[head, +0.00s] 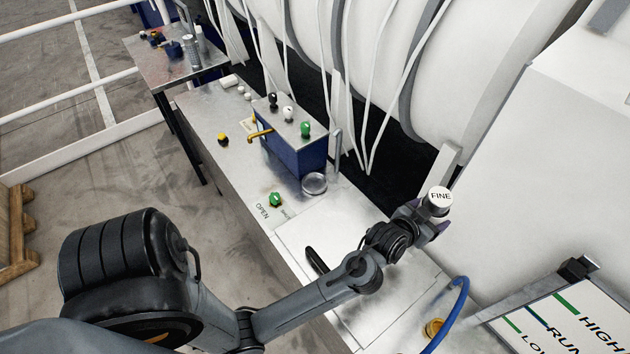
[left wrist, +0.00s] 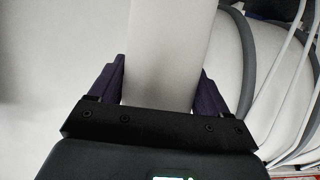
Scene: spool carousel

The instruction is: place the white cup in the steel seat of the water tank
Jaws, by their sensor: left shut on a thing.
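The white cup (head: 440,199), with "FINE" on its top, is in my left gripper (head: 430,223), above the right part of the steel bench. In the left wrist view the white body of the cup (left wrist: 165,45) fills the space between the two dark fingers (left wrist: 162,85), which are shut on it. The blue water tank (head: 297,153) has a brass tap and several knobs on top. A round steel seat (head: 314,184) stands at the tank's near right corner, left of and apart from the cup. My right gripper is not in view.
The steel bench (head: 220,109) carries a green knob (head: 274,199) by the word "OPEN". A blue hose (head: 460,310) meets a brass fitting (head: 433,327) at lower right. Large white rolls (head: 385,60) and hanging white cables stand behind. A sign board (head: 565,325) is at the right.

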